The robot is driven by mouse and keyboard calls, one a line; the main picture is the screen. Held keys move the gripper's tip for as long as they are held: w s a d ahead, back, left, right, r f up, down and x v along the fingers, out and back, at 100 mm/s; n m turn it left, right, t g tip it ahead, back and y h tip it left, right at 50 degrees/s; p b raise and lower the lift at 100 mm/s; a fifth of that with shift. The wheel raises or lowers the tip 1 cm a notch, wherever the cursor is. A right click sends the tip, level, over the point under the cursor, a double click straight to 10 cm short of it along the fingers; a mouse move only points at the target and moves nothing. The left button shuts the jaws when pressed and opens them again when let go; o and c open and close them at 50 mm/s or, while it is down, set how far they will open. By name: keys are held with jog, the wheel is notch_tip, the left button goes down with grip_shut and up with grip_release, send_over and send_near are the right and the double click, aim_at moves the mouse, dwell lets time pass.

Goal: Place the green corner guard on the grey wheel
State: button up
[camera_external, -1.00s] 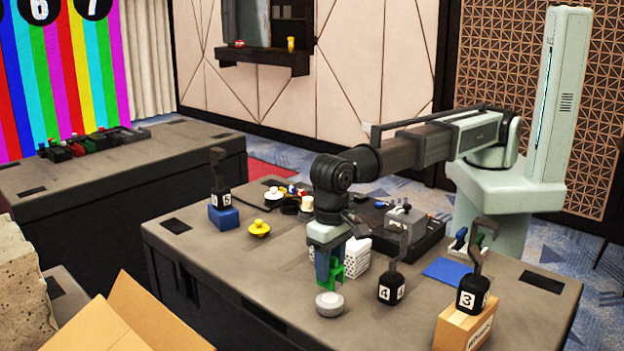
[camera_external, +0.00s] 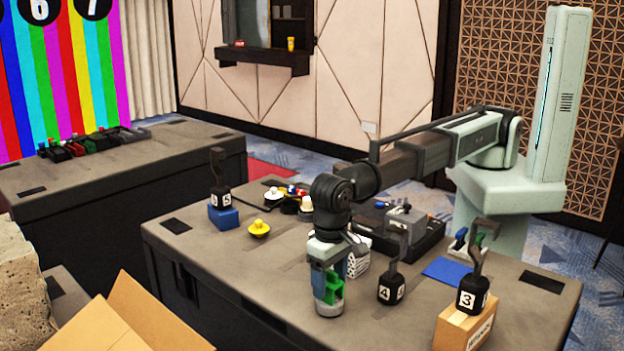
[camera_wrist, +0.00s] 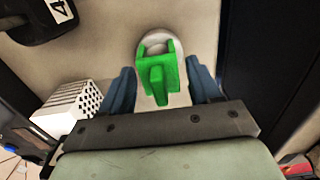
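The green corner guard (camera_wrist: 158,75) sits between the two blue fingers of my gripper (camera_wrist: 160,66) in the wrist view. A gap shows on each side of it, so my gripper looks open around it. The grey wheel (camera_wrist: 160,38) is a round pale disc under the guard, and the guard covers much of it. In the external view, the guard (camera_external: 334,294) is low over the wheel (camera_external: 329,311) and appears to rest on it. My gripper (camera_external: 329,290) points down there, and its fingers partly hide both.
A white perforated block (camera_external: 358,262) stands close behind my gripper. The black weight marked 4 (camera_external: 391,291) is to the right, and weight 3 (camera_external: 472,297) stands on a wooden block. A yellow knob (camera_external: 259,229) is to the left. The table's front edge is close.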

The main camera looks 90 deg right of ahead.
aim_at(328, 268)
jog(key=shift+o, duration=0.2)
jog(key=shift+r, duration=0.1)
notch_tip(328, 268, up, 12)
dwell(0.6)
jog(key=shift+w, duration=0.15)
dwell(0.3)
